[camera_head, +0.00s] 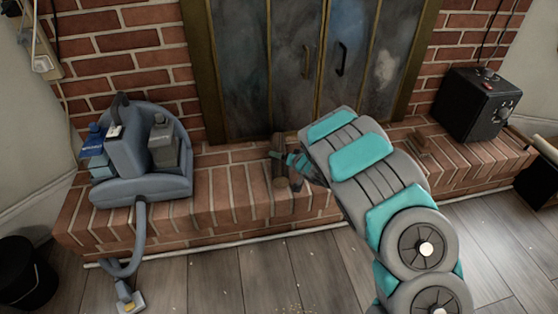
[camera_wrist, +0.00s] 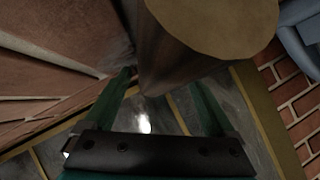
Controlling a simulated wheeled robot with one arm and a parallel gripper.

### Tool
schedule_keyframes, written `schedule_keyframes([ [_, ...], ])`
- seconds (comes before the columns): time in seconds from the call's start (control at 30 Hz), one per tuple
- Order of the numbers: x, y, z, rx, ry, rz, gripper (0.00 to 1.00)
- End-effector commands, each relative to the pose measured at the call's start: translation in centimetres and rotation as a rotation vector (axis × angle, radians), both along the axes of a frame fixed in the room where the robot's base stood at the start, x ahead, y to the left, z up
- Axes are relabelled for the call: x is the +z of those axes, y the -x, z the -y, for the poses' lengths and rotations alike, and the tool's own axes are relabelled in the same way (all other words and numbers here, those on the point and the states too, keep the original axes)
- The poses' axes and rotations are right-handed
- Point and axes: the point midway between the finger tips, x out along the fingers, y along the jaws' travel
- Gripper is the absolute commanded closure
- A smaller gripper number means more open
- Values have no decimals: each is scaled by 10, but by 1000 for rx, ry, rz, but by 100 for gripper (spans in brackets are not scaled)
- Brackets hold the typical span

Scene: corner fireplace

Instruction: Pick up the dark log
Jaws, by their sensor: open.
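The dark log (camera_head: 280,181) is on the brick hearth in front of the fireplace doors, partly hidden by my gripper in the head view. In the wrist view the log (camera_wrist: 168,58) is close up, with dark brown sides and a pale tan cut end toward the camera. My gripper (camera_wrist: 163,80) is open, its green fingers on either side of the log's lower part in the picture. I cannot tell whether either finger touches it. In the head view my gripper (camera_head: 287,158) is right at the log, just above the hearth.
A grey-blue carpet cleaner (camera_head: 140,160) with a hose stands on the hearth's left. A black heater box (camera_head: 477,104) is on the right. The fireplace doors (camera_head: 300,70) are shut behind. A dark bucket (camera_head: 25,272) stands on the floor at left. Hearth bricks around the log look clear.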

Motion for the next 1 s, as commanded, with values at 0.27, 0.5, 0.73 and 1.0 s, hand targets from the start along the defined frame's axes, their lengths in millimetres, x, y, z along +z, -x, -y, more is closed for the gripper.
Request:
schedule_keyframes([
  [0.27, -1, -3, -2, 0, -1, 1, 11],
  [0.5, -1, -3, -2, 0, -1, 1, 38],
  [0.73, -2, -3, -2, 0, 0, 0, 64],
  [1.0, -2, -2, -2, 0, 0, 0, 94],
])
